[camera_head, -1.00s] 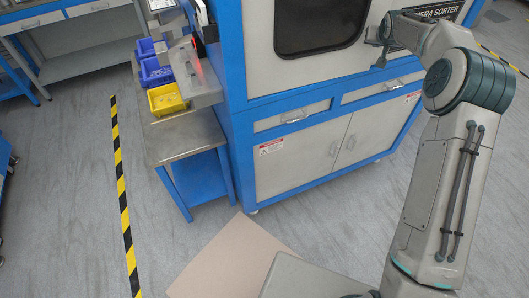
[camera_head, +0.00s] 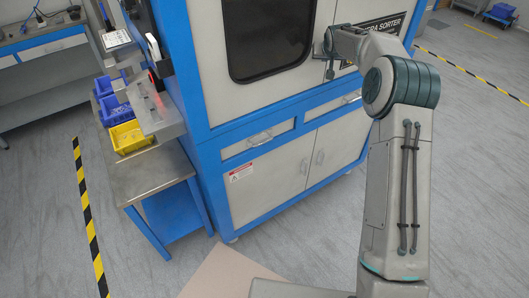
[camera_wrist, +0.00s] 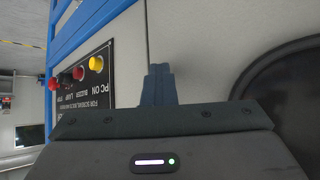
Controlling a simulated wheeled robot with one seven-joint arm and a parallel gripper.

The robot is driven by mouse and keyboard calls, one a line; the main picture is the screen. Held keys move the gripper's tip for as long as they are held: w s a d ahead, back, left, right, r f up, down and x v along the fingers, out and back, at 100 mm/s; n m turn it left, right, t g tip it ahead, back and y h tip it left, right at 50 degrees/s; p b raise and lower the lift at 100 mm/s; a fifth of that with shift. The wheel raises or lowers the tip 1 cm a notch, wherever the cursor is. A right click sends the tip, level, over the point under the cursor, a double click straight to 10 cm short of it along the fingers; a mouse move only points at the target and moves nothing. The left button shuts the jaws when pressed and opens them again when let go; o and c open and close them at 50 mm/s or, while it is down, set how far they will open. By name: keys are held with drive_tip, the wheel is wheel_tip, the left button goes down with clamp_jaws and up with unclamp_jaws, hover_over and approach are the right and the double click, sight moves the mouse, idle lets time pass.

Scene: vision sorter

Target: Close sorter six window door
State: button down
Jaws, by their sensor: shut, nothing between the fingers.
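The sorter (camera_head: 218,95) is a large blue and white cabinet. Its upper door (camera_head: 212,72) is a pale panel with a dark, rounded window (camera_head: 265,40). In the wrist view, the dark window (camera_wrist: 285,110) is at right and a thin vertical seam (camera_wrist: 147,35) runs up beside the door's edge. The door looks flush or nearly flush; I cannot tell if it is fully closed. My gripper (camera_head: 330,70) is just right of the window, close to the sorter's front. Its fingers (camera_wrist: 157,85) are together, empty, over the seam; contact is unclear.
A label panel with red and yellow buttons (camera_wrist: 96,63) is left of the fingers. Drawers (camera_head: 257,140) and lower cabinet doors (camera_head: 328,150) are below. A side table (camera_head: 150,172) with a yellow bin (camera_head: 130,136) stands left. Floor is clear beside the striped tape (camera_head: 88,215).

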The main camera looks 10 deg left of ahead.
drive_tip(key=s+d+r+b, duration=0.4)
drive_tip(key=s+d+r, duration=0.3)
drive_tip(key=s+d, duration=0.15)
drive_tip(key=s+f+g, duration=0.2)
drive_tip(key=s+f, duration=0.1)
drive_tip(key=s, duration=1.3)
drive_tip(key=s+f+g, duration=0.2)
drive_tip(key=s+f, duration=0.1)
drive_tip(key=s, duration=1.3)
drive_tip(key=s+f+m+g+h, duration=0.1)
drive_tip(key=s+f+g, duration=0.1)
drive_tip(key=s, duration=1.4)
drive_tip(key=shift+s+d+f+g, duration=0.3)
drive_tip(key=shift+d+f, duration=0.15)
drive_tip(key=shift+f, duration=0.15)
